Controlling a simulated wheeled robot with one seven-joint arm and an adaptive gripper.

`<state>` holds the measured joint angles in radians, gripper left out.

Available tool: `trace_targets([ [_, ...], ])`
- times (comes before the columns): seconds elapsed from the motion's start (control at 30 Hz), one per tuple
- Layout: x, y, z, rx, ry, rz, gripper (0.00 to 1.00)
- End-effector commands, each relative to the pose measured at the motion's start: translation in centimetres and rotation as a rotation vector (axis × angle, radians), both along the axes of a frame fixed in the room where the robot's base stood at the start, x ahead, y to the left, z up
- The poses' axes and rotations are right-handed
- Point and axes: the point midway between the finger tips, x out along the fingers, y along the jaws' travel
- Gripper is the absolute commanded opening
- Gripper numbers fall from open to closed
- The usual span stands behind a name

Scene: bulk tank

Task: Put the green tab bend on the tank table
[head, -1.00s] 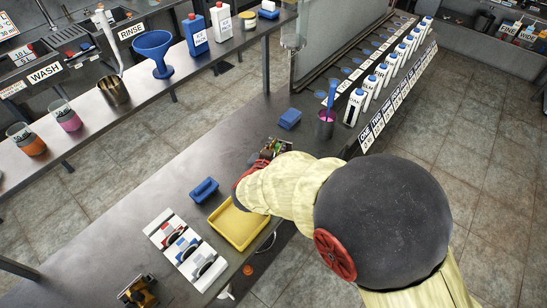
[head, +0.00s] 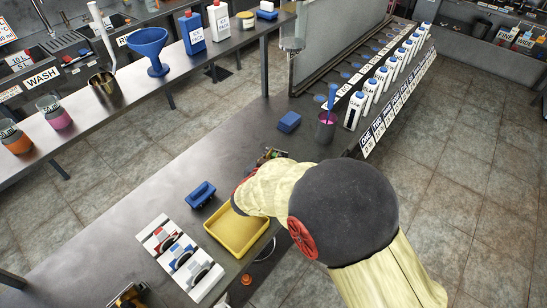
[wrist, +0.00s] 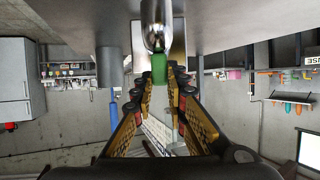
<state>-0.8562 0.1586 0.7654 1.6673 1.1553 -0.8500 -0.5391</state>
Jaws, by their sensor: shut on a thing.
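My gripper (wrist: 160,86) shows in the wrist view with its two yellow-and-black fingers reaching forward, shut on the green tab (wrist: 159,68) of the bend. The shiny metal bend (wrist: 157,26) rises from the tab to the top edge of the picture, and its upper part is cut off. In the head view, my arm hides most of the gripper; only a small part of it (head: 272,155) shows over the far side of the grey table (head: 235,160). The bend cannot be made out there.
On the table are a yellow tray (head: 237,233), a blue holder (head: 200,194), a white rack (head: 180,258), a blue block (head: 289,122) and a cup with a spoon (head: 326,128). White bottles (head: 369,97) line the right edge. A shelf with a funnel (head: 150,45) runs behind.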

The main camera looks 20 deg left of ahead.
Motion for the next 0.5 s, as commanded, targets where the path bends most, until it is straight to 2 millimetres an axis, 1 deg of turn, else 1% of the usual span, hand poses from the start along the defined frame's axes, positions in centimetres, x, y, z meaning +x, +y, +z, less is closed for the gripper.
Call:
trace_targets([
  [0.13,0.02,0.01,-0.25,0.001,-0.001,0.0,0.0],
  [0.17,-0.02,-0.03,-0.34,0.0,0.001,0.0,0.15],
  [0.4,-0.02,-0.03,-0.33,0.0,0.001,0.0,0.29],
  [0.47,-0.02,-0.03,-0.33,0.0,0.001,0.0,0.32],
  [0.5,-0.02,-0.03,-0.33,0.0,0.001,0.0,0.32],
])
